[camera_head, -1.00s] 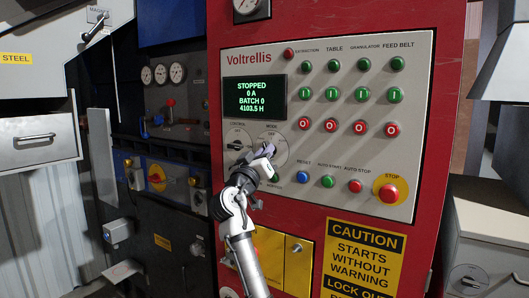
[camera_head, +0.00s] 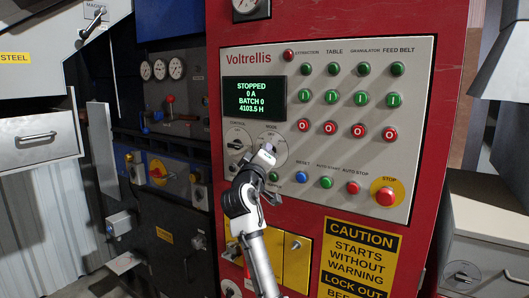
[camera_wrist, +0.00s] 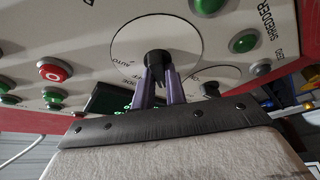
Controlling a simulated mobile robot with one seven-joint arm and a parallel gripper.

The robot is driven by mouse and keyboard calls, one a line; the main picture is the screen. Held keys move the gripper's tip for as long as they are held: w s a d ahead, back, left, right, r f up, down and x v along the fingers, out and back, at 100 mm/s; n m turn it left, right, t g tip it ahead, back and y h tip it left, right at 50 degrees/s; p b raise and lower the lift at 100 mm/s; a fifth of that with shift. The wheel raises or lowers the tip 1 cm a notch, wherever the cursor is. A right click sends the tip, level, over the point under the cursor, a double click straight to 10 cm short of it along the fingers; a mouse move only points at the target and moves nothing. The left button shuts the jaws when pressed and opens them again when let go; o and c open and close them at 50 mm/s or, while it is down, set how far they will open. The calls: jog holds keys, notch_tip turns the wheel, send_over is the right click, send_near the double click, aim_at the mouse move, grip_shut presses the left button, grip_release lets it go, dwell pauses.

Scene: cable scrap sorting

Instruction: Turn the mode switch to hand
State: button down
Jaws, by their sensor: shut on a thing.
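The mode switch is a round pale dial (camera_head: 281,147) on the grey panel, below the display. Its black knob (camera_wrist: 157,57) is in the wrist view, with "AUTO" lettering on the left of the dial face there. My gripper (camera_wrist: 158,80) has its two purple fingers on either side of the knob and is shut on it. In the head view my gripper (camera_head: 266,153) covers the knob and the lower part of the dial, so the pointer's setting cannot be read.
The control dial (camera_head: 236,140) is close on the left of the mode dial. Push buttons, including the blue reset (camera_head: 299,180) and the red stop (camera_head: 385,196), lie below and right. The display (camera_head: 254,98) reads stopped.

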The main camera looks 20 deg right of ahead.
jog(key=c, duration=1.4)
grip_release()
jog(key=shift+c, duration=0.2)
jog(key=b+v, duration=0.5)
jog(key=v, duration=0.9)
jog(key=shift+w, duration=0.15)
